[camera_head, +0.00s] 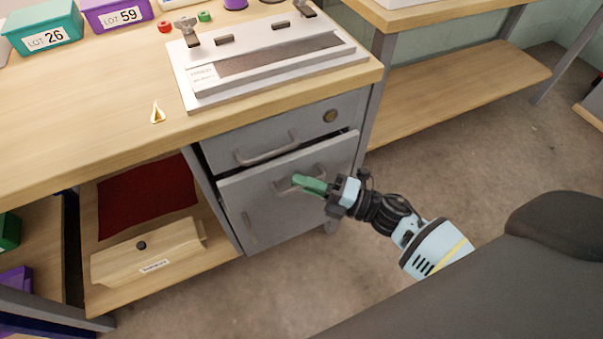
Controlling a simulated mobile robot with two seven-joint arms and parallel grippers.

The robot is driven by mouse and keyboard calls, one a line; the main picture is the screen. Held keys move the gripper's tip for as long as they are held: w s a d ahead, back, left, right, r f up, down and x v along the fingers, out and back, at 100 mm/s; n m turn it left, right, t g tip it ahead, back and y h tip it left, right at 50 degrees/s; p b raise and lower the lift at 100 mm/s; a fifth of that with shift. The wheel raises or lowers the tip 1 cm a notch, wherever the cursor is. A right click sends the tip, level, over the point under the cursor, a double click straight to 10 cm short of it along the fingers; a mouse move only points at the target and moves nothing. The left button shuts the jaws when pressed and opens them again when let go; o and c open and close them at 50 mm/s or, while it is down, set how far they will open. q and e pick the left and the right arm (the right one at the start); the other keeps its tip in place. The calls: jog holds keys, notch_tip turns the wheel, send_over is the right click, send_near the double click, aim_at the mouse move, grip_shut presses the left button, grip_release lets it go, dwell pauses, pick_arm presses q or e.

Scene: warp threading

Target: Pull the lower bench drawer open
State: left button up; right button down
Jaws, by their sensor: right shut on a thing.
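The grey lower drawer (272,213) is in the bench cabinet, below the upper drawer (262,138). A dark gap runs along its top edge, and its front stands slightly forward of the cabinet. Its bar handle (280,185) is partly hidden by my right gripper (304,183). The green fingers of my right gripper are shut on this handle, with the arm coming from the lower right. My left gripper is out of view.
The wooden bench top (85,110) carries a grey fixture (185,85), a small yellow piece (157,113) and labelled bins (45,27). A wooden box (150,250) lies on the shelf left of the drawers. The floor (440,140) right of the cabinet is clear.

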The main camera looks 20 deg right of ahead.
jog(key=s+p, duration=0.4)
jog(key=s, duration=1.5)
jog(key=shift+s+d, duration=0.15)
jog(key=shift+d, duration=0.2)
jog(key=c, duration=1.6)
grip_release()
jog(key=shift+o, duration=0.6)
jog(key=v, duration=0.7)
jog(key=shift+s+d, duration=0.25)
jog(key=shift+d, duration=0.05)
